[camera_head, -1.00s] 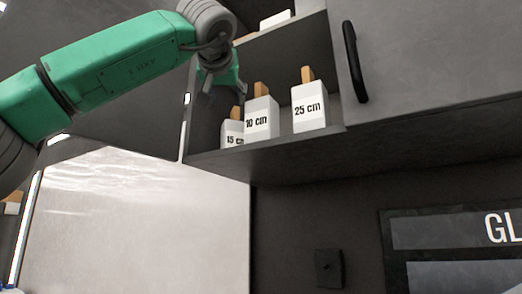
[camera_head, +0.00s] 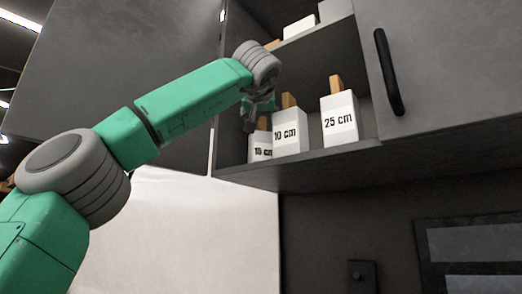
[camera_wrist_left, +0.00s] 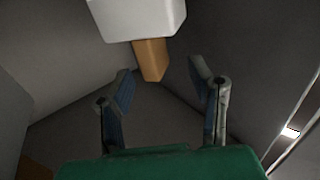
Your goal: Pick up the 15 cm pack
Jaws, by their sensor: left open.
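The 15 cm pack (camera_head: 260,150) is a white block on the left end of the cabinet's lower shelf, partly hidden by the 10 cm pack beside it and by my gripper above. My left gripper (camera_head: 257,118) is at the top of the 15 cm pack. In the left wrist view, a white block (camera_wrist_left: 138,18) with an orange-brown tab (camera_wrist_left: 151,60) shows ahead; its label is not visible. The open fingers of my left gripper (camera_wrist_left: 160,70) stand either side of the tab's end, apart from it. My right gripper is not in view.
The 10 cm pack (camera_head: 290,138) and 25 cm pack (camera_head: 339,122) stand to the right on the same shelf (camera_head: 300,163). The upper shelf holds more white packs (camera_head: 300,28). A grey cabinet door with a black handle (camera_head: 388,72) is at right.

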